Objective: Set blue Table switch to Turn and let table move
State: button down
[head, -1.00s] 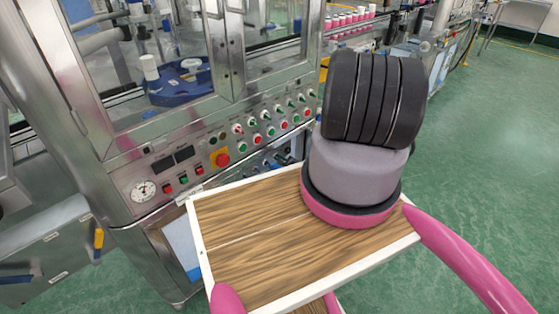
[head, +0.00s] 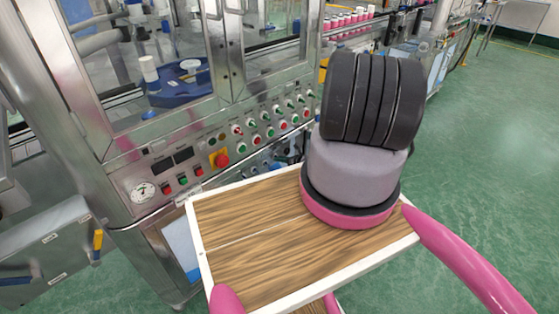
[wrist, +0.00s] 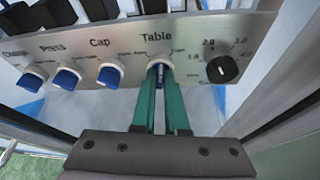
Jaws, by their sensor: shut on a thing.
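In the wrist view, the blue Table switch (wrist: 160,73) sits under the "Table" label on the metal panel. My gripper (wrist: 160,85) has its two green fingers on either side of the knob and is shut on it. The fingers hide most of the knob, so its exact setting is hard to read. In the head view the gripper is hidden behind my arm and the wooden shelf. The blue round table (head: 182,84) shows behind the machine's glass door.
Blue Cap (wrist: 109,75) and Press (wrist: 67,78) switches sit left of the Table switch. A black dial (wrist: 222,68) is close on the right. An upper panel with buttons and a red emergency stop (head: 220,160) is on the machine front. Green floor on the right is clear.

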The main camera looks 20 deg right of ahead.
jog(key=shift+w+d+m+y, duration=0.15)
jog(key=shift+m+y, duration=0.55)
jog(key=shift+m, duration=0.45)
jog(key=shift+s+d+m+y, duration=0.1)
jog(key=shift+m+y, duration=0.6)
jog(key=shift+m, duration=0.45)
jog(key=shift+w, duration=0.1)
jog(key=c, duration=0.9)
grip_release()
jog(key=shift+c, duration=0.2)
jog(key=v, duration=1)
jog(key=shift+s+d, duration=0.25)
jog(key=shift+d, duration=0.05)
jog(key=shift+r, duration=0.1)
